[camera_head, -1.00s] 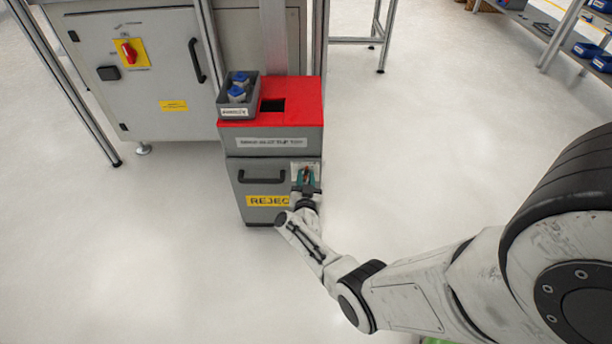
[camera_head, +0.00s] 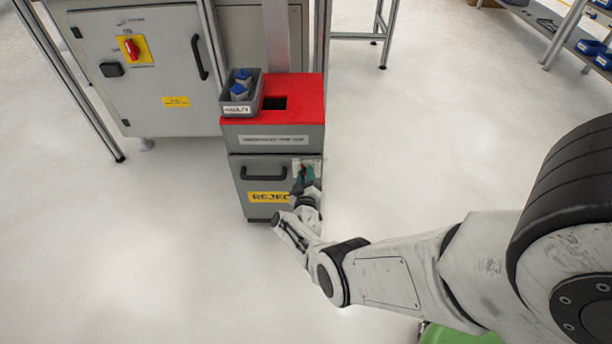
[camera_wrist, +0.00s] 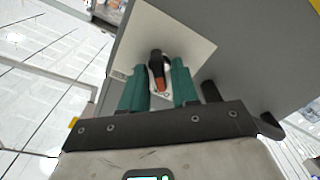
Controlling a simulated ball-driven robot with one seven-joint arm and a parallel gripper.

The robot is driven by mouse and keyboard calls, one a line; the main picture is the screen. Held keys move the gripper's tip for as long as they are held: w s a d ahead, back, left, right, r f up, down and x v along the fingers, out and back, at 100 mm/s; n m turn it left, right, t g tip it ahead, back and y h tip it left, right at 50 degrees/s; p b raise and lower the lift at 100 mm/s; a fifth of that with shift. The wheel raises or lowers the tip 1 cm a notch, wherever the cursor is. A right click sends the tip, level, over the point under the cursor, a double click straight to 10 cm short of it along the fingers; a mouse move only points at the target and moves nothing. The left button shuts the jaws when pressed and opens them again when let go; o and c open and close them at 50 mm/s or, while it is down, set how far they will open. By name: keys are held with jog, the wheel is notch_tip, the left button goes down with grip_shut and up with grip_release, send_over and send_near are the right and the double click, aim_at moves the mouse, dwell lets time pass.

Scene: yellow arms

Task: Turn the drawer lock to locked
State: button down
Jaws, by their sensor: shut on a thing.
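The drawer lock is a dark knob with an orange tip (camera_wrist: 159,78) on a pale square plate (camera_wrist: 190,40). The plate is at the upper right of the grey drawer front (camera_head: 262,183), beside its dark handle (camera_head: 263,173). My gripper (camera_head: 304,174) is at the plate, and its teal fingers straddle the knob in the wrist view. It is shut on the knob, with the fingers tilted relative to the plate. In the head view the fingers hide the knob. The plate's small markings are too blurred to read. The drawer looks closed.
The cabinet has a red top (camera_head: 302,92) with a dark opening and a grey bin (camera_head: 240,93) holding blue-capped items. A larger grey cabinet (camera_head: 150,75) with a red switch stands behind at left. The floor (camera_head: 440,120) to the right is clear.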

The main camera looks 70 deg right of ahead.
jog(key=shift+f+n, duration=0.1)
jog(key=shift+n, duration=0.4)
jog(key=c, duration=1.2)
grip_release()
jog(key=shift+o, duration=0.2)
jog(key=shift+a, duration=0.1)
jog(key=p+v, duration=0.5)
jog(key=v, duration=0.5)
jog(key=shift+s+a, duration=0.15)
jog(key=shift+a, duration=0.15)
